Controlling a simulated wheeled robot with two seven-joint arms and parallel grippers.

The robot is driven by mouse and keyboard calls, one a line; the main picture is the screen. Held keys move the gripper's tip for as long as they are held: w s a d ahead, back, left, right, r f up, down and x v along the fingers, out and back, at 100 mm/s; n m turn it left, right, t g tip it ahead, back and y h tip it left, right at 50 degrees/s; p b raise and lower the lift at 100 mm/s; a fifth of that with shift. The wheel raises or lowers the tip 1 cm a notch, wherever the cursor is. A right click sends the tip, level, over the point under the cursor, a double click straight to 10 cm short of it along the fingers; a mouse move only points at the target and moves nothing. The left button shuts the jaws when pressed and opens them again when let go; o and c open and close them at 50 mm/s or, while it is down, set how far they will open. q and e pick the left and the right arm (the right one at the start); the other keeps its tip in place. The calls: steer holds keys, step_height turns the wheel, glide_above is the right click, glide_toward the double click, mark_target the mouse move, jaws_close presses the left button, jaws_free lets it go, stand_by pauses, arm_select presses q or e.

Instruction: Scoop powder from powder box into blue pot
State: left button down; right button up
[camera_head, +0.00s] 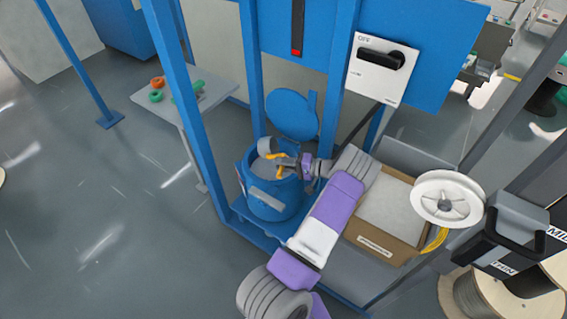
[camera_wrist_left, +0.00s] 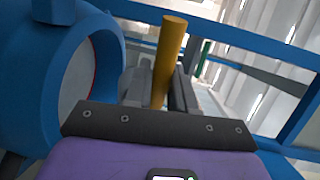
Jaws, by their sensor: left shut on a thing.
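The blue pot (camera_head: 268,199) stands on the blue frame's base with its round lid (camera_head: 293,115) swung open behind it. My left gripper (camera_head: 287,165) is at the pot's mouth, shut on the scoop's yellow handle (camera_wrist_left: 172,60). The scoop (camera_head: 266,146) has a grey cup, which shows over the pot's opening; I cannot tell whether powder is in it. The powder box (camera_head: 366,243) is an open cardboard box to the right of the pot, with pale powder (camera_head: 392,205) inside. In the left wrist view the pot's rim (camera_wrist_left: 110,60) is at the left. My right gripper is out of view.
A blue upright (camera_head: 185,95) stands left of the pot. A white switch panel (camera_head: 382,69) hangs above the box. A white spool (camera_head: 425,198) is right of the box. A small side table (camera_head: 208,100) with orange and green rings is at the left. The floor at left is clear.

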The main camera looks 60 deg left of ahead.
arm_select(q)
step_height(320, 180, up, 2)
steer(key=t+h+p, duration=0.2)
steer(key=p, duration=0.1)
steer(key=r+t+h+p, duration=0.1)
steer(key=t+p, duration=0.1)
steer(key=p, duration=0.1)
step_height(320, 180, up, 2)
steer(key=t+h+p, duration=0.3)
steer(key=t+p, duration=0.1)
steer(key=shift+s+h, duration=0.1)
steer(key=shift+h, duration=0.2)
steer(key=shift+r+t+h+p, duration=0.4)
steer(key=shift+t+p, duration=0.3)
steer(key=shift+p, duration=0.15)
steer(key=shift+t+h+p, duration=0.5)
steer(key=shift+t+p, duration=0.05)
steer(key=shift+t, duration=0.05)
